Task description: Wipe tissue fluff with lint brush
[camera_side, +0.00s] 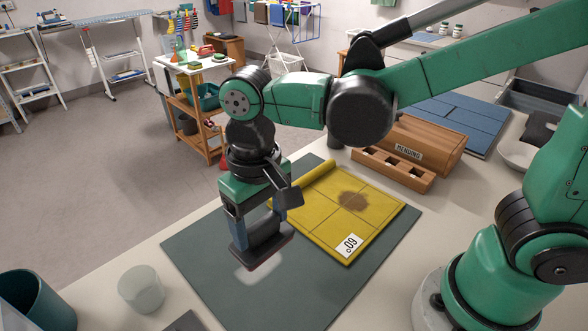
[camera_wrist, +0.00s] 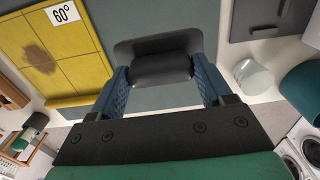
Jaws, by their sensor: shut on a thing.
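My gripper (camera_side: 258,222) is shut on the dark grey lint brush (camera_side: 262,252), holding it by its handle. The brush appears to be above the dark green mat (camera_side: 205,255), left of the yellow cloth (camera_side: 376,222); the exact gap is unclear. In the wrist view, the brush (camera_wrist: 195,42) spans between the blue fingers of my gripper (camera_wrist: 162,82). The cloth lies flat on the mat, with a rolled far-left edge and a "60°" label. A brownish, fuzzy-looking patch (camera_side: 353,202) is on its far half; it also shows in the wrist view (camera_wrist: 40,60).
A wooden "MENDING" box (camera_side: 425,143) with an open compartmented tray stands behind the cloth. A translucent cup (camera_side: 141,290) and a teal container (camera_side: 35,300) stand at the front left. The mat is clear in front of the cloth. A shelf cart (camera_side: 195,110) stands beyond the table.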

